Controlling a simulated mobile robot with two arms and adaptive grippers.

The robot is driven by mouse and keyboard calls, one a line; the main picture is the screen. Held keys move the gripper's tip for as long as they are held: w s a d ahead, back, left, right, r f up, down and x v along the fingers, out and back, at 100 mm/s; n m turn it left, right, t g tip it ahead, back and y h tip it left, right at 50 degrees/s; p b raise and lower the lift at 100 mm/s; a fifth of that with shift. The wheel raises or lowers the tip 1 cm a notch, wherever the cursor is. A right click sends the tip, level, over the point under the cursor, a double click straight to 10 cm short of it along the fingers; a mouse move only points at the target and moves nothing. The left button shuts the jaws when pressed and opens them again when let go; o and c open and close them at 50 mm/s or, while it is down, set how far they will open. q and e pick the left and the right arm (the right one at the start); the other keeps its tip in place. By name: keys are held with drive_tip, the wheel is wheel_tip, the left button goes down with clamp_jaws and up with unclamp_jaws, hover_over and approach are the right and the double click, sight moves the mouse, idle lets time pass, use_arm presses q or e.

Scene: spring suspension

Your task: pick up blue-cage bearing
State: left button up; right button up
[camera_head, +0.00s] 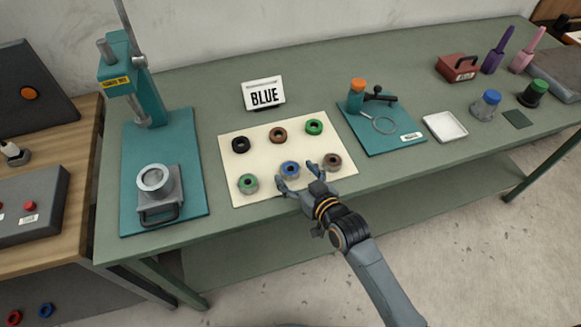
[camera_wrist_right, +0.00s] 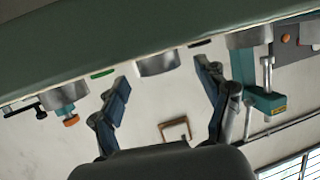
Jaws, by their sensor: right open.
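The blue-cage bearing (camera_head: 290,169) is a grey ring with a blue inside, lying in the middle of the front row on a cream mat (camera_head: 225,150). My right gripper (camera_head: 294,178) is open at its front side, fingers low and spread to either side of it. In the right wrist view a metallic ring (camera_wrist_right: 157,63), apparently this bearing, sits between and beyond the open fingertips (camera_wrist_right: 165,88); I cannot tell whether they touch it. My left gripper is not in view.
A green bearing (camera_head: 248,183) lies left and a brown one (camera_head: 332,161) close right. Black (camera_head: 241,145), brown (camera_head: 278,135) and green (camera_head: 314,127) bearings form the back row. A teal press (camera_head: 165,130) stands left; a teal board (camera_head: 385,140) with tools lies right.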

drive_tip(key=shift+x, duration=0.9)
drive_tip(key=shift+s, duration=0.1)
drive_tip(key=shift+c, duration=0.3)
drive_tip(key=c, duration=1.3)
drive_tip(key=shift+r, duration=0.15)
drive_tip(key=shift+c, duration=0.2)
